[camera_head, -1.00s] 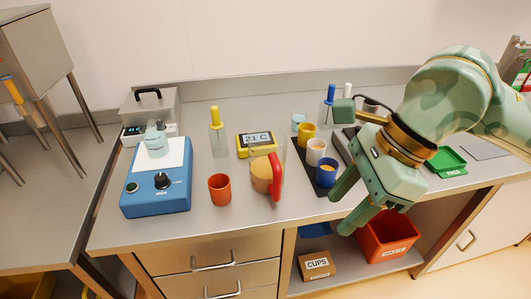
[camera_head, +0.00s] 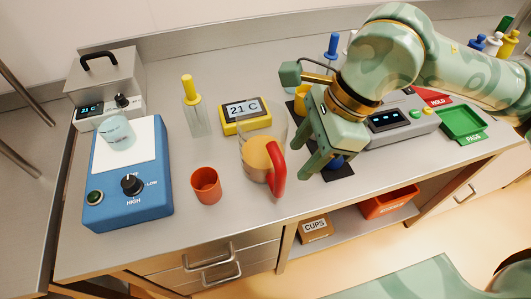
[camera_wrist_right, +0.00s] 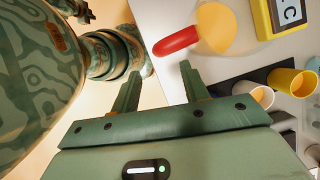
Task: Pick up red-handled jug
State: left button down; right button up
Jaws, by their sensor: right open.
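The red-handled jug (camera_head: 256,160) stands upright on the steel bench, clear-walled with yellow-orange contents. Its red handle (camera_head: 277,168) faces right and toward the front edge. My right gripper (camera_head: 316,168) is open and empty, a short way right of the handle, its fingers pointing down toward the bench. In the right wrist view the jug (camera_wrist_right: 216,28) and its handle (camera_wrist_right: 175,42) lie just beyond the tips of the open right gripper (camera_wrist_right: 164,66). The handle is not between the fingers. My left gripper is not in view.
An orange cup (camera_head: 206,186) stands left of the jug. A yellow display (camera_head: 245,114) and a yellow-capped bottle (camera_head: 195,110) are behind it. A blue device (camera_head: 128,188) is farther left. Cups on a dark mat (camera_head: 340,171) are partly hidden behind my right gripper.

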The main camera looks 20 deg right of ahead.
aim_at(283, 178)
jog(key=b+x, duration=0.1)
jog(key=x, duration=0.7)
jog(key=shift+w+a+f, duration=0.1)
jog(key=shift+w+f, duration=0.05)
jog(key=shift+f, duration=0.25)
jog(key=shift+r, duration=0.1)
grip_shut()
